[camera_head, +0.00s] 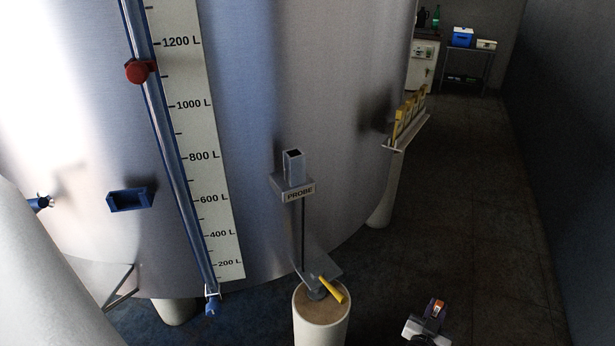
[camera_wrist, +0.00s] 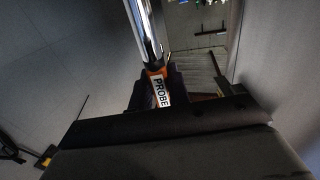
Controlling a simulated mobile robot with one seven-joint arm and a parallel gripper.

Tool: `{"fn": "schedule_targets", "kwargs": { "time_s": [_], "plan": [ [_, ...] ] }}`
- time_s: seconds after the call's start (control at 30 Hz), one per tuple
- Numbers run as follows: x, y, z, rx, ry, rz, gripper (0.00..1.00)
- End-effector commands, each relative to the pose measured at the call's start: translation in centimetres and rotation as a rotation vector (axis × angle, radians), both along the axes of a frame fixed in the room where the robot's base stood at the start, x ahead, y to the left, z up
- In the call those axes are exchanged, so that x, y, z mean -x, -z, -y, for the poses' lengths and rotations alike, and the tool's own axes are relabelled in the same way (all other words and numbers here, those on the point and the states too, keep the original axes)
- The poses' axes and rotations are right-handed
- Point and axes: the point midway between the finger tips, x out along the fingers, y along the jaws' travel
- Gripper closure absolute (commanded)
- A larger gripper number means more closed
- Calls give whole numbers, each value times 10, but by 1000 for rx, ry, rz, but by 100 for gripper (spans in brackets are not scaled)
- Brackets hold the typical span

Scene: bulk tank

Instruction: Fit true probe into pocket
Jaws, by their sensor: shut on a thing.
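The probe (camera_wrist: 158,76) has a bright metal rod, an orange collar and a white label reading PROBE. In the wrist view its rod runs up out of the top of the picture. My gripper (camera_wrist: 160,92) is shut on it at the label. In the head view my gripper (camera_head: 428,325) is at the bottom right, with a small orange and white part of the probe (camera_head: 437,309) showing; the rod cannot be made out there. The pocket (camera_head: 293,168) is a grey upright square socket with a dark opening, above a PROBE plate on the tank. My gripper is right of and below it, well apart.
The steel tank (camera_head: 260,100) carries a litre scale (camera_head: 205,155) and a blue sight tube (camera_head: 170,130) with a red knob. A yellow handle (camera_head: 331,289) shows above a pale post (camera_head: 322,320). A ledge (camera_head: 410,135) holds several yellow items. The floor at right is clear.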

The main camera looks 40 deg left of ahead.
Motion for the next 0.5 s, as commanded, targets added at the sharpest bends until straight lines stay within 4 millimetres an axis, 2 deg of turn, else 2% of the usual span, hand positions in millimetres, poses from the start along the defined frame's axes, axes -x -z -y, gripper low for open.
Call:
{"fn": "schedule_targets", "kwargs": {
  "time_s": [0.03,0.37,0.5],
  "plan": [
    [-8,-19,-8,1,-14,6,100],
    [-44,-100,-44,-1,-89,5,100],
    [-56,-142,-66,1,-139,6,100]
  ]
}}
